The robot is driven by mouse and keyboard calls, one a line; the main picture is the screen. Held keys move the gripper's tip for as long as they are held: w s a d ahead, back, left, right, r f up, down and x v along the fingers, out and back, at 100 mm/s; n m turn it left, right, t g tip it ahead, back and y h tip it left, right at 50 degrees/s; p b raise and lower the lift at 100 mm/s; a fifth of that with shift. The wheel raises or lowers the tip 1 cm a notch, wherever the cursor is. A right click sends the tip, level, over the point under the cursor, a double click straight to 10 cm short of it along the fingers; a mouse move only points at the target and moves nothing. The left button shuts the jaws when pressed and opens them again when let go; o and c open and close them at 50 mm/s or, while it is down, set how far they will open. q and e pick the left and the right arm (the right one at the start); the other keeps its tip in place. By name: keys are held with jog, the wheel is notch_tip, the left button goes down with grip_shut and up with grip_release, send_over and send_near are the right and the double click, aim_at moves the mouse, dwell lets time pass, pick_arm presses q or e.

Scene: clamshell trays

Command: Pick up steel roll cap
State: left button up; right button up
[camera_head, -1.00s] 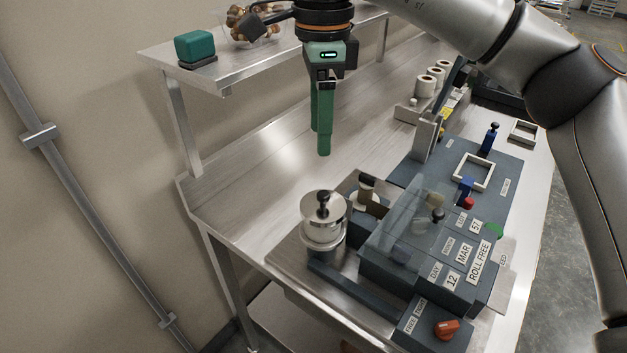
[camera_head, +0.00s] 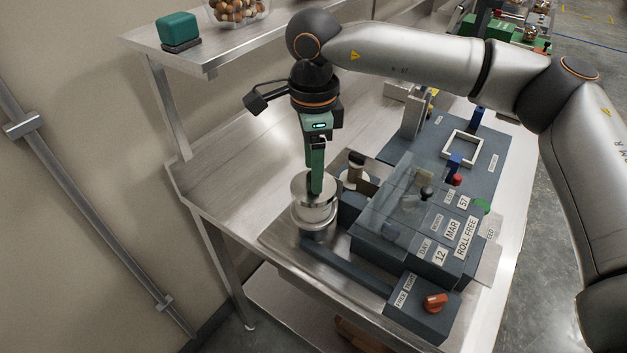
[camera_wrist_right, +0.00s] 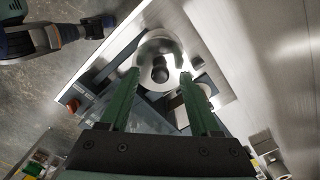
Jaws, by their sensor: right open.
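The steel roll cap (camera_head: 325,212) is a shiny round lid with a dark knob, on the steel cylinder at the near left of the labelled dark blue machine. My right gripper (camera_head: 316,192) points down at it, and its green fingers hide the knob in the head view. In the right wrist view the cap (camera_wrist_right: 150,45) lies beyond the fingertips. Its dark knob (camera_wrist_right: 160,73) shows in the gap between the two open fingers (camera_wrist_right: 159,78). I cannot tell whether the fingers touch the cap.
The machine's clear cover (camera_head: 400,205) and label blocks stand right of the cap. A smaller roller with a dark knob (camera_head: 355,162) is just behind it. An orange-red knob (camera_head: 435,301) sits at the front. The steel bench (camera_head: 235,165) is clear at left.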

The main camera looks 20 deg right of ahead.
jog(key=shift+f, duration=0.25)
grip_shut()
dwell(0.3)
